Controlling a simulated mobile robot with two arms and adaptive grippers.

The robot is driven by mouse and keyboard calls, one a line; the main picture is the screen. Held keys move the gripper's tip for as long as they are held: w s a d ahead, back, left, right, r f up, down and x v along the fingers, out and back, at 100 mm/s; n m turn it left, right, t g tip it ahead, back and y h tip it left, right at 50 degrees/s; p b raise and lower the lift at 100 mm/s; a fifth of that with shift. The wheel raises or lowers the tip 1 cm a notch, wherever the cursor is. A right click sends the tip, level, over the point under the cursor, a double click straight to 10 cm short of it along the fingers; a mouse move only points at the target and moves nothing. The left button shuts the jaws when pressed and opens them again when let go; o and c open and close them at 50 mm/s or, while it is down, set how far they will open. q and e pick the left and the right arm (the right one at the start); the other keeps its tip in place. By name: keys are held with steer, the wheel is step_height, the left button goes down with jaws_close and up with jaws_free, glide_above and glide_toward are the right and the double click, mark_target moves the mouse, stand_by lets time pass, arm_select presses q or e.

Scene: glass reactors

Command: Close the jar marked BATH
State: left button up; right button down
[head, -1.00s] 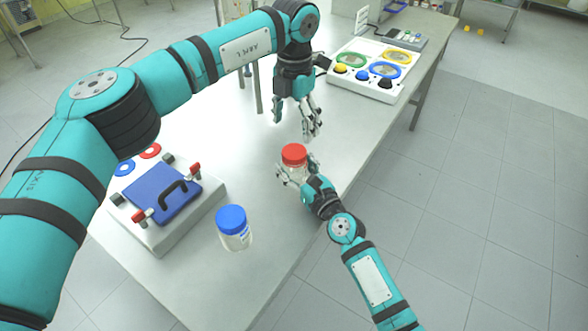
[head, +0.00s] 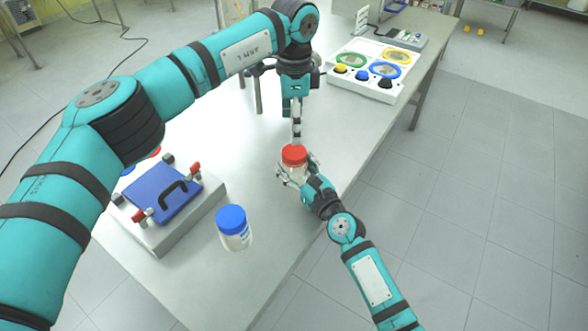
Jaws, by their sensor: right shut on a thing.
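A clear jar (head: 293,170) with a red lid (head: 294,155) stands near the right edge of the table. My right gripper (head: 294,176) is shut on this jar's body, below the lid. My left gripper (head: 297,137) points down just above and behind the red lid. It shows edge-on, so its opening cannot be made out, nor whether it touches the lid. A second clear jar (head: 238,240) with a blue lid (head: 231,219) stands closer to me on the table. Its label is too small to read, and no BATH marking is legible on either jar.
A grey box with a blue hatch (head: 162,193), a black handle and red-tipped clamps stands at the left. A white panel with coloured rings and knobs (head: 343,84) lies at the far end.

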mark_target(294, 151)
arm_select(q)
steer(key=shift+n, duration=0.6)
steer(key=shift+f, duration=4)
